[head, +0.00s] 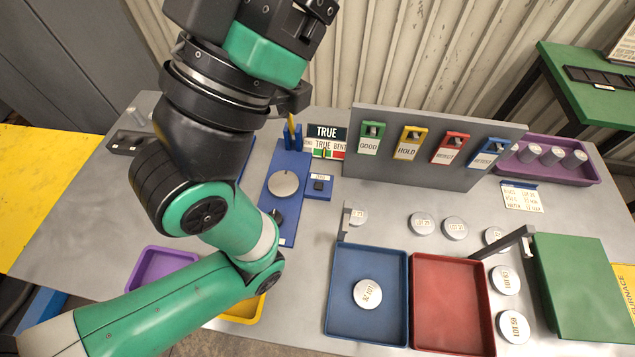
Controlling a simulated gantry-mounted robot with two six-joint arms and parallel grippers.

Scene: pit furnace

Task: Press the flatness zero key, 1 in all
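A small black key (318,186) sits on a blue pad with a small label above it, right of the blue flatness gauge (272,215). The gauge carries a round silver disc (283,184). A dark sign reading TRUE (327,132) stands behind the pad, with red and green patches below it. My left arm comes in from the lower left and rises over the left of the bench. Its dark gripper end (312,12) is at the top edge, partly cut off, well away from the key; its fingertips cannot be made out. My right gripper is not in view.
A grey panel (434,178) with GOOD, HOLD and other coloured tags stands right of the pad. Blue (336,320) and red (420,335) trays lie in front; the blue holds a disc. Several labelled discs, a purple tray (590,176) and a green box (583,290) are further right.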

